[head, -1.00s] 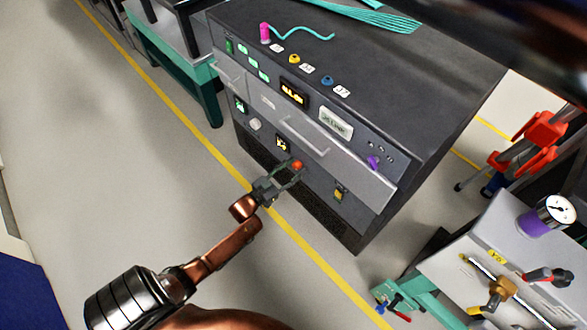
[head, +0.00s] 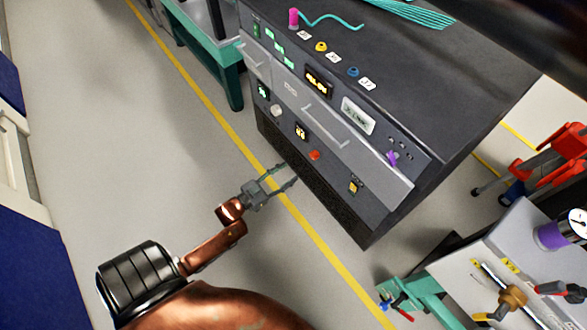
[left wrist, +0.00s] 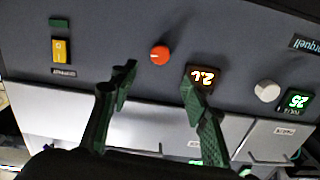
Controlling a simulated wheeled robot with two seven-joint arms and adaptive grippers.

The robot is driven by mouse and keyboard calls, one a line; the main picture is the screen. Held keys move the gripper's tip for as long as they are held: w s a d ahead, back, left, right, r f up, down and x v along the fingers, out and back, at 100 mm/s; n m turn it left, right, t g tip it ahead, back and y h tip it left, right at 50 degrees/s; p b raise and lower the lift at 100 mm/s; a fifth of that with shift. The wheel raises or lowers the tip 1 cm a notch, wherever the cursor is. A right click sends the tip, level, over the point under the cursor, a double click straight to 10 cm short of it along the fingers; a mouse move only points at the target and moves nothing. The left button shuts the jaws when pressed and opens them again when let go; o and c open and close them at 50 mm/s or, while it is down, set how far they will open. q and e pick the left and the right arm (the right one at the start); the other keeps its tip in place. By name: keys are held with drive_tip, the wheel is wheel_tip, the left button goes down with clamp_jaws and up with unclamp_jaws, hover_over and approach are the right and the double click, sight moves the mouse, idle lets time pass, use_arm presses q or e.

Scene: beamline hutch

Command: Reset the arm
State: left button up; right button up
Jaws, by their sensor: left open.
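My left gripper (head: 283,178) is open and empty in front of the lower part of a dark grey instrument cabinet (head: 440,90). In the left wrist view its two green-grey fingers (left wrist: 160,100) stand apart, with an orange-red knob (left wrist: 160,55) showing between and beyond them. The same knob (head: 314,155) shows in the head view, up and right of the fingertips and apart from them. My left arm comes in from the bottom left, bent. My right gripper is not in view.
A lit display (left wrist: 203,75), a pale knob (left wrist: 267,91) and a yellow switch (left wrist: 60,49) share the knob's panel. A workbench (head: 470,265) with a gauge and valve stands at the right. A red stand (head: 550,155) is behind it. Open floor (head: 130,170) lies left.

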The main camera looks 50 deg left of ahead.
use_arm(q)
drive_tip(key=shift+s+f, duration=0.1)
drive_tip(key=shift+s, duration=0.05)
idle(0.5)
